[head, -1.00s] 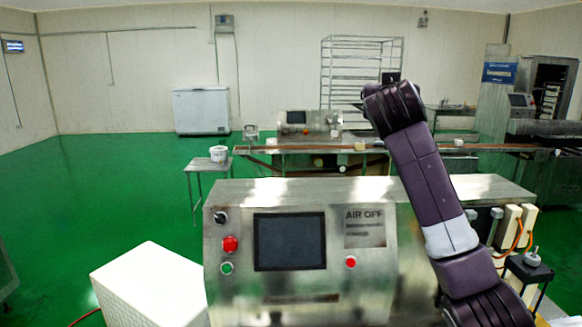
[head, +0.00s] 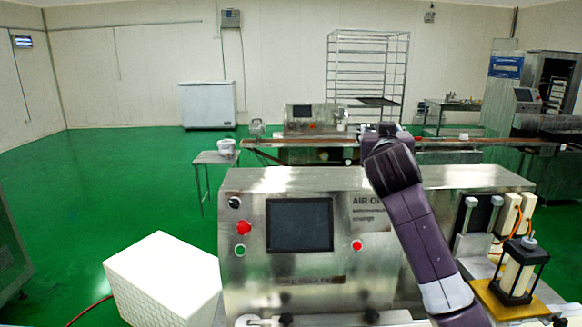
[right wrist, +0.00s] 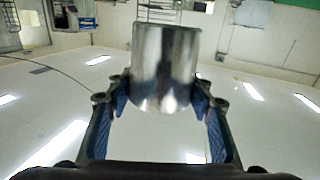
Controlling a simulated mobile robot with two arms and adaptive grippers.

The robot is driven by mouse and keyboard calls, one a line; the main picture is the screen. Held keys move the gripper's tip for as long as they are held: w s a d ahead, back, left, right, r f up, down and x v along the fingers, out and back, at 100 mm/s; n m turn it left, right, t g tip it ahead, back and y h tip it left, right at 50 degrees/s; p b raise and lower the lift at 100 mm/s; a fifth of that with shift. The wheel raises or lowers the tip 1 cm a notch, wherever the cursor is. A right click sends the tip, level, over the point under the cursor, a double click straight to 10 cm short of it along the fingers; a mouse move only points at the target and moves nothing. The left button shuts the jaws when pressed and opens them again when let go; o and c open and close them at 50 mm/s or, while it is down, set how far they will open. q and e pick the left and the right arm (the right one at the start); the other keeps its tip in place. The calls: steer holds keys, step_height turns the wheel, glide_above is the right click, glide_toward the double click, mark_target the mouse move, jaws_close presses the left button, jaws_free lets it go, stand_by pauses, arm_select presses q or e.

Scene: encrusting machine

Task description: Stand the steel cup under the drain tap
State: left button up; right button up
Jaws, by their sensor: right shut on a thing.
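The steel cup (right wrist: 165,62) is a plain shiny cylinder in the right wrist view. My right gripper (right wrist: 162,97) is shut on it, with one blue-padded finger on each side. In the head view my right arm rises from the lower right in front of the steel machine (head: 300,180); its forearm hides the gripper and the cup there. I cannot make out the drain tap in either view. My left gripper is in neither view.
The machine's front has a dark screen (head: 299,225) and a red button (head: 243,228). A white crate (head: 160,275) stands at lower left. A black-framed unit (head: 519,270) stands on a yellow board (head: 490,297) at right. Green floor is open at left.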

steer(key=s+a+f+y, duration=0.1)
steer(key=s+f, duration=0.3)
steer(key=f, duration=0.4)
steer(key=s+a+f+n+y, duration=0.1)
steer(key=s+f, duration=0.2)
steer(key=f, duration=0.4)
steer(key=s+a+f, duration=0.1)
steer(key=s+f, duration=0.3)
steer(key=f, duration=0.4)
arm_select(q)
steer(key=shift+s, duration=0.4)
arm_select(e)
steer(key=s+f+y, duration=0.1)
steer(key=s+f, duration=0.3)
steer(key=s, duration=0.7)
steer(key=s+f+n+y, duration=0.1)
steer(key=s+f, duration=0.3)
steer(key=s, duration=0.7)
steer(key=shift+s+d, duration=0.4)
steer(key=shift+f, duration=0.2)
